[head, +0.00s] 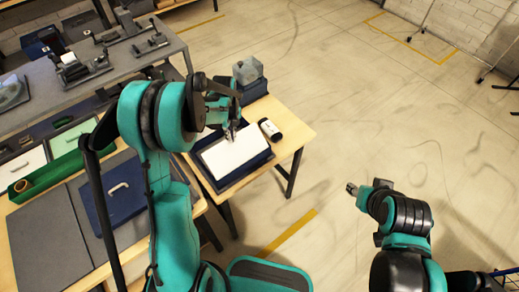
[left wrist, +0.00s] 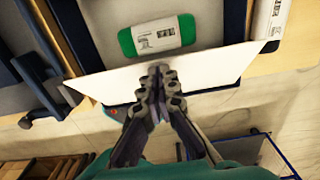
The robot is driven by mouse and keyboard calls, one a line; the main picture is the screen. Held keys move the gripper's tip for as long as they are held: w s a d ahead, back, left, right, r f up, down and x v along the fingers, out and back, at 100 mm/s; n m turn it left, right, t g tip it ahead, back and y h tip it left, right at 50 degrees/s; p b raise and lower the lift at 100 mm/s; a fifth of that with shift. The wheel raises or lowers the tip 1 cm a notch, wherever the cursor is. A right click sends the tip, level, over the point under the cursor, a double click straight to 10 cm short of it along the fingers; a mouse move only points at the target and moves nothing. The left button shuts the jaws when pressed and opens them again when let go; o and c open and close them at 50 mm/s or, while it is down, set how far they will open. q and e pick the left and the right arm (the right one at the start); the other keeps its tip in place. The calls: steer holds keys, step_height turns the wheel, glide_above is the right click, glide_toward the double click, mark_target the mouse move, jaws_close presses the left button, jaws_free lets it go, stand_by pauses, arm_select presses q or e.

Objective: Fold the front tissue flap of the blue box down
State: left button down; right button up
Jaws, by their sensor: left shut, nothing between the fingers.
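The blue box (head: 243,177) stands on the wooden table, with a white tissue flap (head: 232,154) spread across its opening. In the left wrist view the flap (left wrist: 215,83) runs across the near side of the box, and its right end lies by the dark blue box wall (left wrist: 237,18). A green item with a white label (left wrist: 157,37) lies inside beyond the flap. My left gripper (head: 231,136) is shut and empty; its fingertips (left wrist: 158,73) overlap the middle of the flap, and contact is unclear. My right gripper (head: 352,188) is away from the table, its jaws too small to judge.
A blue lid with a handle (head: 113,196) and a green tray (head: 50,174) lie on the left. Floor to the right is open.

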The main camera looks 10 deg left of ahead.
mark_target(232, 147)
arm_select(q)
steer(key=shift+f, duration=0.1)
step_height(232, 147, down, 6)
steer(key=b, duration=0.5)
steer(key=shift+f, duration=0.2)
step_height(232, 147, up, 8)
steer(key=p, duration=0.5)
steer(key=shift+r, duration=0.25)
stand_by(0.5)
